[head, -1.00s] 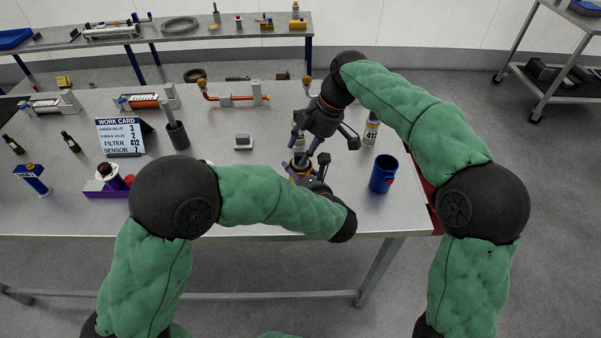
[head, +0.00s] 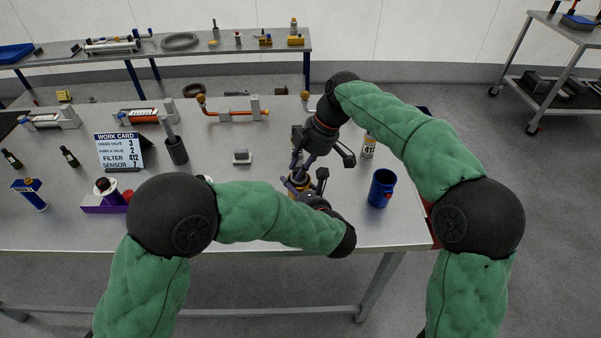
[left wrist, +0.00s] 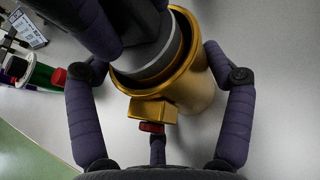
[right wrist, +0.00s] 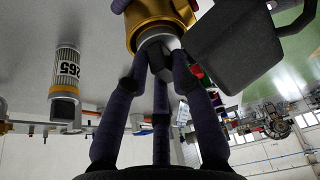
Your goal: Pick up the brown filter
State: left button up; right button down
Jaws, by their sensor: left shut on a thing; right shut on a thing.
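A gold cylindrical housing (head: 299,186) stands near the table's front edge, and shows large in the left wrist view (left wrist: 199,95). A dark and grey round part (left wrist: 160,62) sits in its open top. My left gripper (head: 314,198) is shut on the gold housing, fingers on both sides. My right gripper (head: 300,168) is above it, shut on the grey end (right wrist: 155,40) of the part in the housing. I cannot tell how deep that part sits. No filter in view is plainly brown. A filter marked 412 (head: 369,146) stands behind, to the right; one marked 265 (right wrist: 67,70) is upright.
A blue cup (head: 382,188) stands right of the grippers. A small grey block (head: 242,156) lies mid-table. Bare table lies between them.

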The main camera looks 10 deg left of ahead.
notch_tip(320, 180, up, 18)
jog(key=shift+f, duration=0.15)
dwell(0.3)
dwell(0.4)
pick_arm(q)
jog(key=o, duration=1.2)
jog(key=shift+o, duration=0.2)
jog(key=shift+s, duration=0.1)
